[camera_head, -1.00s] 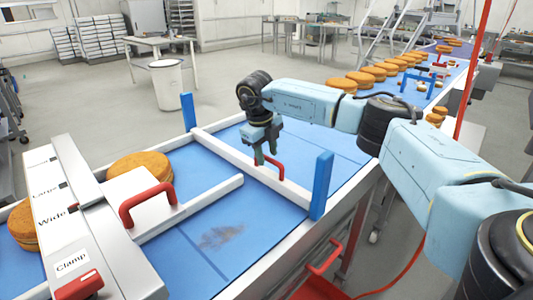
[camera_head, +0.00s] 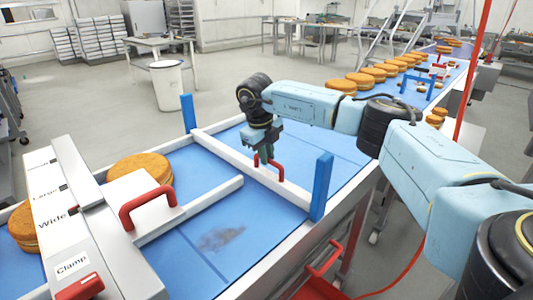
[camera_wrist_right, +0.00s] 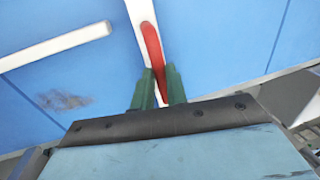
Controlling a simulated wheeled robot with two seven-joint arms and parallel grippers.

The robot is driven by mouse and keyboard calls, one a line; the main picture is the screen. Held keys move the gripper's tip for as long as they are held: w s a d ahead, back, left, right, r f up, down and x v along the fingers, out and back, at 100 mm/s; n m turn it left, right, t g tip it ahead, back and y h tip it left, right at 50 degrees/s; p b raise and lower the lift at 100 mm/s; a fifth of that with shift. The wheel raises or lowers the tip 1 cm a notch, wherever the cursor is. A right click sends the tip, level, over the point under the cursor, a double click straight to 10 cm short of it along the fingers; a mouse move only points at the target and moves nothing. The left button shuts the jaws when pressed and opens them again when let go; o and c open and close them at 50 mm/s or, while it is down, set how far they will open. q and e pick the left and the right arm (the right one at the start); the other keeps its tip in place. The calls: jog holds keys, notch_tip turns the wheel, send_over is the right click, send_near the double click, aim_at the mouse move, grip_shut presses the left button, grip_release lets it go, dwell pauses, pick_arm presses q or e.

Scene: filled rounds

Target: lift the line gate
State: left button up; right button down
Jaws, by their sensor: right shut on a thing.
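The line gate (camera_head: 222,150) is a white bar lying across the blue belt between two blue posts. A red handle (camera_head: 281,172) stands on top of it near its middle. My right gripper (camera_head: 263,158) comes down from above and is shut on the red handle. In the right wrist view, the green fingers of my right gripper (camera_wrist_right: 159,82) sit at the near end of the red handle (camera_wrist_right: 151,45), with the white gate (camera_wrist_right: 138,12) beneath. The gate looks down at belt level between the posts. My left gripper is not in view.
Blue posts (camera_head: 188,113) and (camera_head: 321,187) flank the gate. A white clamp unit (camera_head: 85,225) with a red handle and "Wide" and "Large" marks stands at left beside an orange-brown cake round (camera_head: 140,168). More rounds (camera_head: 372,74) line the belt's far end.

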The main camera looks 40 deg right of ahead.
notch_tip(320, 180, up, 11)
jog(key=p, duration=0.8)
jog(key=c, duration=1.4)
grip_release()
notch_tip(320, 180, up, 13)
jog(key=a, duration=0.2)
jog(key=shift+a, duration=0.35)
jog(key=shift+s, duration=0.2)
